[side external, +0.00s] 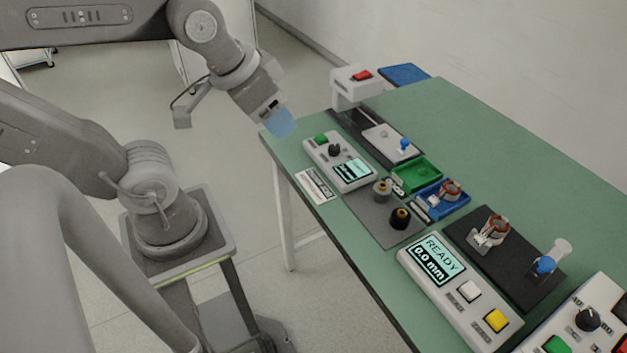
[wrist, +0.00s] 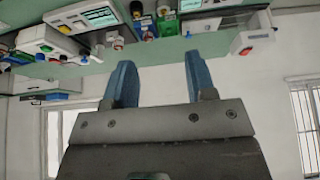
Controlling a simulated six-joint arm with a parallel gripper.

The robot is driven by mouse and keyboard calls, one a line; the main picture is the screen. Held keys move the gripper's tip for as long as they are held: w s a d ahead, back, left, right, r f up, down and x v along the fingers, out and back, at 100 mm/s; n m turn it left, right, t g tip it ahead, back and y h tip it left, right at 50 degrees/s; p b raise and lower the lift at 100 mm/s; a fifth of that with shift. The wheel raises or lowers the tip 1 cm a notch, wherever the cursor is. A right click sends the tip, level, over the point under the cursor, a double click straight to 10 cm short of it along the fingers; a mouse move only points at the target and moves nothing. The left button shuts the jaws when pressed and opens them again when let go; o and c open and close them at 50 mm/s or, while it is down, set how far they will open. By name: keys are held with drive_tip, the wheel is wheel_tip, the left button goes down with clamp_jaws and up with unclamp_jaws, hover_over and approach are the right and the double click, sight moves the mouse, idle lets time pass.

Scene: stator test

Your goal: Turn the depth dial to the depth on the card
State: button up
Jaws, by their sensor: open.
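A grey box with a lit screen (side external: 437,259) reading "READY 0.0 mm" stands at the table's front edge, with a white and a yellow button. A black knob (side external: 335,150) sits on a smaller box at the table's far end, and another black knob (side external: 587,319) sits on a box at the lower right; I cannot tell which is the depth dial. A white printed card (side external: 317,186) lies beside the smaller box, its text unreadable. My gripper (side external: 281,123) has blue fingers, open and empty, off the table's far left corner; its fingers (wrist: 158,68) also show in the wrist view.
A dark plate (side external: 470,231) holds a copper-wound part and a blue knob (side external: 544,265). A green tray (side external: 433,171) and a blue tray (side external: 459,204) are mid-table. A white device with a red switch (side external: 360,77) stands at the far end. The table's right rear is clear.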

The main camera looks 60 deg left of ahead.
drive_tip(key=shift+o, duration=0.6)
drive_tip(key=w+a+n+g, duration=0.1)
drive_tip(key=w+a+n, duration=0.2)
drive_tip(key=w, duration=0.4)
drive_tip(key=shift+w+a+n+g, duration=0.15)
drive_tip(key=shift+w+n+g, duration=0.2)
drive_tip(key=shift+n, duration=0.55)
drive_tip(key=n+g, duration=0.4)
drive_tip(key=n, duration=0.7)
hover_over(334, 147)
wheel_tip(334, 147, down, 13)
drive_tip(key=shift+t, duration=0.25)
wheel_tip(334, 147, down, 13)
drive_tip(key=shift+f, duration=0.2)
drive_tip(key=c, duration=0.9)
